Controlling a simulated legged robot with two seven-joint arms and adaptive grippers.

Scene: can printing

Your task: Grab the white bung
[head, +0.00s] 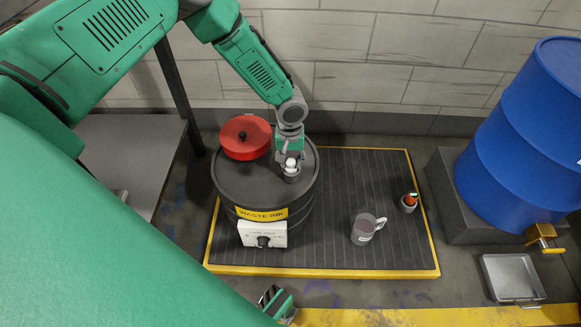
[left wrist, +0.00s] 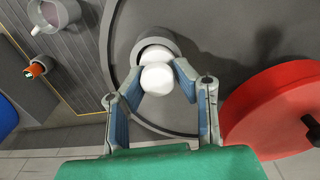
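The white bung (head: 291,164) sits at a round grey opening (head: 291,176) on top of the black waste-ink drum (head: 228,178). In the left wrist view the bung (left wrist: 156,78) shows as two rounded white parts. My left gripper (head: 289,155) points down at it from above. In the left wrist view its two fingers stand on either side of the bung, their tips very close to its sides. Whether they press on it I cannot tell. Part of my right gripper (head: 274,301) shows at the bottom edge of the head view; its fingers are not clear.
A red lid with a black knob (head: 245,138) lies on the drum beside my left gripper. A grey mug (head: 365,229) and a small orange-topped item (head: 410,201) stand on the yellow-edged platform (head: 330,271). A blue barrel (head: 525,135) and a metal tray (head: 512,277) are at right.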

